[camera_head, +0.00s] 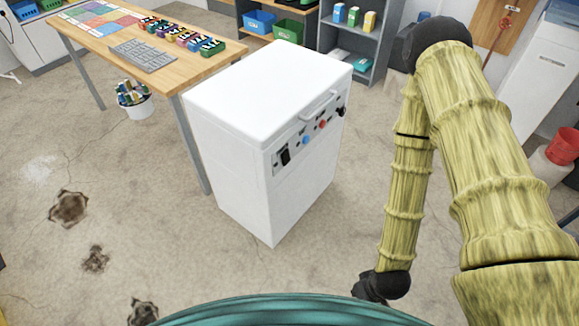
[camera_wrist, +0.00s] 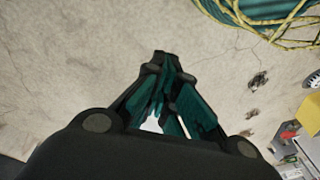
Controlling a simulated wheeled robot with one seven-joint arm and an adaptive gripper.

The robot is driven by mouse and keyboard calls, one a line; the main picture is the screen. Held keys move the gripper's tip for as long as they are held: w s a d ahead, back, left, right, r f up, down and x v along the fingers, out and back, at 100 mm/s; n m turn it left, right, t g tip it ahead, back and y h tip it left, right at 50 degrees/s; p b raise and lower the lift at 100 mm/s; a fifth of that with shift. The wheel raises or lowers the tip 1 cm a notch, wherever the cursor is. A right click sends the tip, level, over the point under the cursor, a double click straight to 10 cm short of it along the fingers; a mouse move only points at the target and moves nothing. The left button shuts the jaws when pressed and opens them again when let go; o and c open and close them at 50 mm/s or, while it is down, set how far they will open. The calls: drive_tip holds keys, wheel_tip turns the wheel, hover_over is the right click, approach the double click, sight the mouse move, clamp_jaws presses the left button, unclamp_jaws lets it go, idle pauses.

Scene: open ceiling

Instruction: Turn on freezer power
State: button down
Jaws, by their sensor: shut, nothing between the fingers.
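A white chest freezer (camera_head: 255,95) stands upright on the floor in the head view, its lid down. Its front panel faces right and carries a black rocker switch (camera_head: 285,156), a blue button (camera_head: 305,140), a red button (camera_head: 322,124) and a black knob (camera_head: 341,111). I cannot tell the switch's position. My gripper shows in the wrist view (camera_wrist: 165,75), shut and empty, over bare floor. In the head view my arm hangs to the right of the freezer, apart from it, and the gripper's fingers are not clearly seen there.
A grey shelf (camera_head: 363,37) is at the back. A red bucket (camera_head: 563,146) is at the right. The floor in front of the freezer is open, with dark broken patches (camera_head: 69,208) at left.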

sight(284, 164)
drive_tip(key=w+a+n+t+y+b, duration=0.3)
drive_tip(key=w+n, duration=0.3)
drive_tip(key=w, duration=0.4)
drive_tip(key=w+a+n+t+y+b, duration=0.2)
drive_tip(key=w+a+n, duration=0.25)
drive_tip(key=w, duration=0.55)
drive_tip(key=w+r+n+t+y+b, duration=0.2)
drive_tip(key=w+r+n+y, duration=0.1)
drive_tip(key=w+r+n, duration=0.2)
drive_tip(key=w+a+r+n+t+y+b, duration=0.1)
drive_tip(key=w+r+n+y+b, duration=0.2)
drive_tip(key=w+n, duration=0.6)
wheel_tip(284, 164, up, 2)
drive_tip(key=shift+w+r+n+t+b, duration=0.1)
drive_tip(key=shift+w+n+t+b, duration=0.25)
drive_tip(key=shift+n, duration=0.3)
drive_tip(key=x, duration=1.4)
drive_tip(key=shift+r, duration=0.15)
